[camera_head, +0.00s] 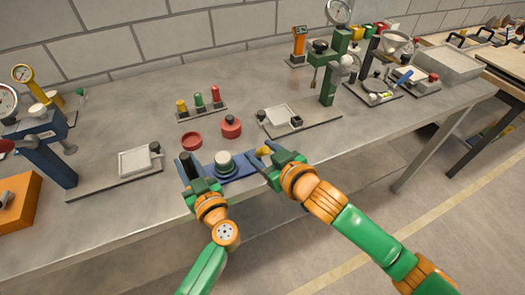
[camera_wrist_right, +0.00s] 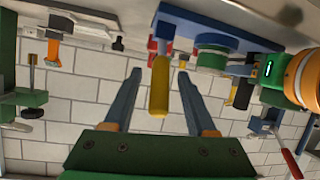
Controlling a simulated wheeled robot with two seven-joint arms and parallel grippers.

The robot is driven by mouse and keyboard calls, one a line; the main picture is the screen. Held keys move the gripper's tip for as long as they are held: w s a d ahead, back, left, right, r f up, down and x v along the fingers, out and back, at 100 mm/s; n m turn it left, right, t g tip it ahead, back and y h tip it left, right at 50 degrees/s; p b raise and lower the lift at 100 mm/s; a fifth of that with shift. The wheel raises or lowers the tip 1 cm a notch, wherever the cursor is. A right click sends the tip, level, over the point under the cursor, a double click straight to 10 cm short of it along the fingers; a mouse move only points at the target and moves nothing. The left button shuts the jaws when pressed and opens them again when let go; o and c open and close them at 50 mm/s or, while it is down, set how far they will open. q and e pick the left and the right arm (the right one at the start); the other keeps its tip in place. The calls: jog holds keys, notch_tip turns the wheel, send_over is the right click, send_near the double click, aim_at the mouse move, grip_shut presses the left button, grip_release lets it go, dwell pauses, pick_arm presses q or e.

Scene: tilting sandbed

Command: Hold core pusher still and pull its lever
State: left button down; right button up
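The core pusher has a blue base (camera_head: 236,174) with a round green and white piece (camera_head: 224,160) in its middle, near the table's front edge. Its yellow lever (camera_head: 264,151) is at the right end; in the right wrist view the lever (camera_wrist_right: 160,88) stands between the fingers with gaps on both sides. My right gripper (camera_wrist_right: 159,72) is open around the lever. A dark upright grip (camera_head: 189,165) is at the base's left end. My left gripper (camera_head: 193,183) is at this grip; its fingers are too hidden to show whether they are shut.
A red ring (camera_head: 191,141) and a red lidded pot (camera_head: 231,127) lie just behind the pusher. A stand with yellow, green and red pegs (camera_head: 201,110) is further back. A blue press (camera_head: 50,150) stands left and a green press (camera_head: 329,80) stands right rear.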

pick_arm(q)
jog(key=c, duration=0.5)
grip_release()
pick_arm(e)
jog(key=v, duration=0.7)
jog(key=shift+s, duration=0.2)
jog(key=shift+d, duration=0.1)
